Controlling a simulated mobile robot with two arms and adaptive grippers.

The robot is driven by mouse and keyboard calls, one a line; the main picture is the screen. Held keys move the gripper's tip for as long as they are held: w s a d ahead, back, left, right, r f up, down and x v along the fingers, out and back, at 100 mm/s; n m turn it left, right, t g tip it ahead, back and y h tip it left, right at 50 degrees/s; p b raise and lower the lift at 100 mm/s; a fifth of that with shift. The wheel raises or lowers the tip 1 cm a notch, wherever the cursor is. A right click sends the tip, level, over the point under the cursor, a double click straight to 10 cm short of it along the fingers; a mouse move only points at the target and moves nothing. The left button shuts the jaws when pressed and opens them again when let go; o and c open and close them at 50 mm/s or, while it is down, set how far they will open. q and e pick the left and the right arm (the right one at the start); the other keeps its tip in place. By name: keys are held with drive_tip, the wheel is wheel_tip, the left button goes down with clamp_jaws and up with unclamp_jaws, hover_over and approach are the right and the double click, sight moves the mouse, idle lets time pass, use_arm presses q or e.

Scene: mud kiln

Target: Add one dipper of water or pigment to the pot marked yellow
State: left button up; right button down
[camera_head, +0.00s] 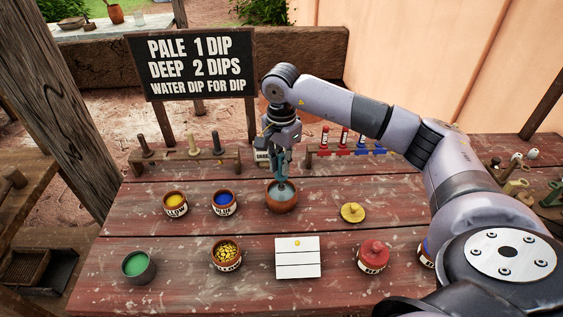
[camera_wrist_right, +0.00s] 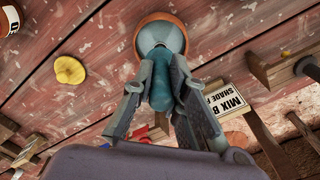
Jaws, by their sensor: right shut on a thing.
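My right gripper (camera_head: 284,165) is shut on a blue-grey dipper (camera_wrist_right: 160,92). It holds the dipper upright over a brown bowl (camera_head: 282,206) of grey-blue liquid; the dipper's lower end is at or in the liquid, its depth unclear. The wrist view shows the same bowl (camera_wrist_right: 181,17) beyond the fingertips. A pot labelled yellow (camera_head: 175,213), with yellow contents, stands open at the left. A blue pot (camera_head: 224,210) stands between it and the bowl. A pot with yellow-and-dark contents (camera_head: 227,263) stands in front; its label is unreadable. My left gripper is not in view.
A green pot (camera_head: 138,270), white card (camera_head: 297,262), red-topped pot (camera_head: 374,260) and yellow lid (camera_head: 352,213) sit on the table. Racks (camera_head: 190,160) stand behind. A sign (camera_head: 197,65) reads pale 1 dip, deep 2 dips. My right arm covers the right side.

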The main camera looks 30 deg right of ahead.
sight(281, 175)
drive_tip(key=shift+f+b, duration=1.2)
drive_tip(key=shift+f, duration=0.45)
drive_tip(key=shift+r, duration=0.15)
idle(0.4)
drive_tip(key=shift+r+p, duration=2.2)
drive_tip(key=shift+r, duration=1.45)
